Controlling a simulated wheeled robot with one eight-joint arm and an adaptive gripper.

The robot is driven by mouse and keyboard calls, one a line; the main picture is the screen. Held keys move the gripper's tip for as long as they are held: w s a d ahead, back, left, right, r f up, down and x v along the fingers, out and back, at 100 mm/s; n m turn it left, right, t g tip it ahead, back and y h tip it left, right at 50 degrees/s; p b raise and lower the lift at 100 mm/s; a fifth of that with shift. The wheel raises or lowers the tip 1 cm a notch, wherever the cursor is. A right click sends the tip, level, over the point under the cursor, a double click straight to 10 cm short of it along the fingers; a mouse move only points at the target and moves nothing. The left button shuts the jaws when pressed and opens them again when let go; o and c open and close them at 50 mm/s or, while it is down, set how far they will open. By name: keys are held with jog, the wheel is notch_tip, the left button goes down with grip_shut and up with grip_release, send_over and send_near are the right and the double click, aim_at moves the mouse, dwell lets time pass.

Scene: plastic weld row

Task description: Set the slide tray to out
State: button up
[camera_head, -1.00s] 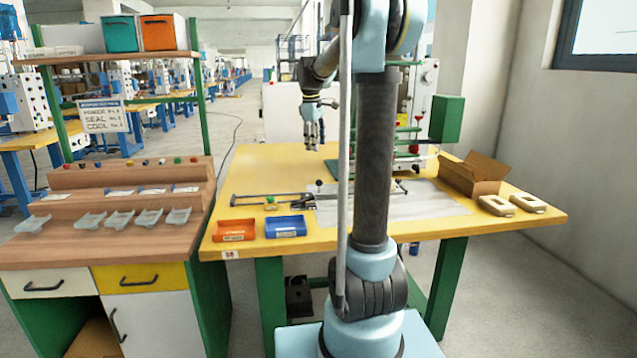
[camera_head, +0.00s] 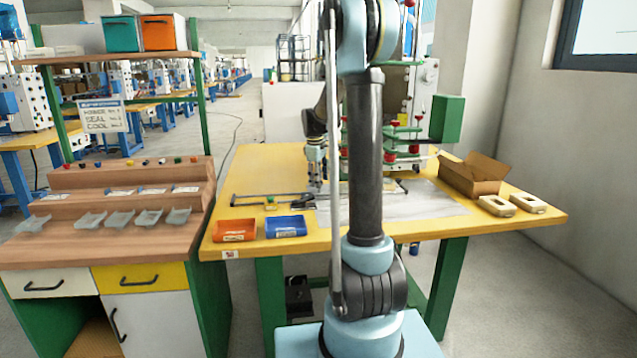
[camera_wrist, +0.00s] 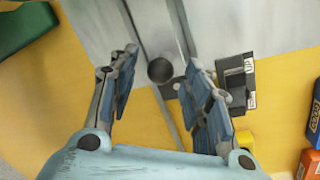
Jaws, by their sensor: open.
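The slide tray (camera_head: 430,204) shows as a flat grey metal plate on the yellow table; my arm hides part of it. In the wrist view, a grey rail strip (camera_wrist: 165,25) carries a round black knob (camera_wrist: 160,71). My gripper (camera_wrist: 162,57) is open above the table, with the knob showing between its two fingers. I see no clear contact with the knob. In the head view, my gripper (camera_head: 316,182) points down at the left end of the plate and hides the knob.
An orange bin (camera_head: 234,237) and a blue bin (camera_head: 286,234) stand at the table's front left. A black labelled block (camera_wrist: 236,82) lies close beside my right finger. A green and red press (camera_head: 405,145) stands behind the plate. An open cardboard box (camera_head: 470,182) is at right.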

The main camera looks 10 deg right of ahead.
jog(key=shift+f, duration=0.5)
grip_shut()
jog(key=shift+d, duration=0.1)
